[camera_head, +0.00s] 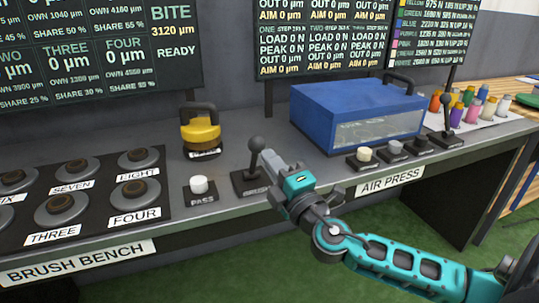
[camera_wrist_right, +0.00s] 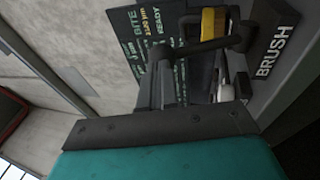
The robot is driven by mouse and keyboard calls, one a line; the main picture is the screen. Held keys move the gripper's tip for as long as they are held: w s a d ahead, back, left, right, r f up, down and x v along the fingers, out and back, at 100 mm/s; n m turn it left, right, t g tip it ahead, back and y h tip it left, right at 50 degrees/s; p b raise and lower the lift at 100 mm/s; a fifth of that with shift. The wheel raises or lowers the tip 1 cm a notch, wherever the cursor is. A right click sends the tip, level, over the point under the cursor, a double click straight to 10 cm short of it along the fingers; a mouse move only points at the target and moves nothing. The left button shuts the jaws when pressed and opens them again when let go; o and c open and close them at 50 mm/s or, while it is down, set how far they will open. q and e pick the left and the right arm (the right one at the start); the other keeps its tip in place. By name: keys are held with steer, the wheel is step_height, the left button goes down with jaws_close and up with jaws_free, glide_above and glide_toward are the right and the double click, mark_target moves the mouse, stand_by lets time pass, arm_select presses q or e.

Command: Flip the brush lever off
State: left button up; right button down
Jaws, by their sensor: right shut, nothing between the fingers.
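The brush lever (camera_head: 255,146) is a dark stick with a round knob on a black base plate at the bench's front edge. It leans slightly right in the head view. The plate's label is partly hidden by my gripper. My right gripper (camera_head: 268,158) is shut and empty, with its fingertips just right of the knob; whether they touch is unclear. In the right wrist view, the lever (camera_wrist_right: 203,46) lies sideways beyond the dark fingers (camera_wrist_right: 160,85), close to the BRUSH label (camera_wrist_right: 275,50). My left gripper is not in view.
A blue box (camera_head: 340,105), more buttons and another lever (camera_head: 447,115) are to the right. Several round pads (camera_head: 68,201) lie left.

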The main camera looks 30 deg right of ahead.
mark_target(262, 140)
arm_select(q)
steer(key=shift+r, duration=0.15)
arm_select(e)
steer(key=shift+w+r, duration=0.1)
steer(key=shift+w, duration=0.35)
